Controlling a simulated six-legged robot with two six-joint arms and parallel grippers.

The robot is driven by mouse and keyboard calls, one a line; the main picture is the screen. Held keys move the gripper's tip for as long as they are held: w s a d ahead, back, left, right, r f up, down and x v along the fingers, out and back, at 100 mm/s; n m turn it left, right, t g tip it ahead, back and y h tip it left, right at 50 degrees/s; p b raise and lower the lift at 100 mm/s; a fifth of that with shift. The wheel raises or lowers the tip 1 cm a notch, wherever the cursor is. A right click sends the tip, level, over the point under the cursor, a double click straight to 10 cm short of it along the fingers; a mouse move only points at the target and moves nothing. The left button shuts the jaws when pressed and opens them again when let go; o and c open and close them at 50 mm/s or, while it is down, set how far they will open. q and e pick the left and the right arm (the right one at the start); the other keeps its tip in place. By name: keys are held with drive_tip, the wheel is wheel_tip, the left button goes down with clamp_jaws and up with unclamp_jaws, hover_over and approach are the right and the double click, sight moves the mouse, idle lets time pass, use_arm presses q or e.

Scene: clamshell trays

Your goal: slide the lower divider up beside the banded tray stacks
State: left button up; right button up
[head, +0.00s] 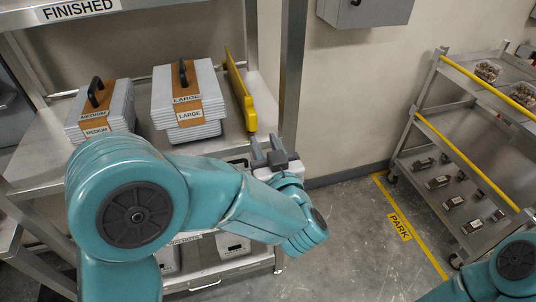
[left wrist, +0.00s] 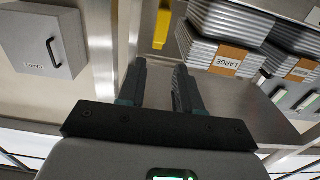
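A yellow divider (head: 241,92) stands on the shelf just right of the banded stack marked LARGE (head: 186,100). The stack marked MEDIUM (head: 101,108) is farther left; both have brown bands and black handles. My left gripper (head: 267,148) is at the shelf's front right, just short of the divider's near end. In the left wrist view its two fingers (left wrist: 158,82) are apart with nothing between them, and the divider's yellow end (left wrist: 162,28) shows beyond the tips. The LARGE stack (left wrist: 222,42) is to the right there. My right arm shows at the bottom right; its gripper is out of frame.
A metal post (head: 291,70) rises close right of the divider. My left arm hides the shelf's front middle. Lower shelf bins (head: 232,245) sit beneath. A cart (head: 470,150) with yellow rails stands right, past a floor line marked PARK (head: 400,227). A grey wall box (head: 362,10) hangs above.

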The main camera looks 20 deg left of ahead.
use_arm(q)
drive_tip(key=shift+v, duration=0.95)
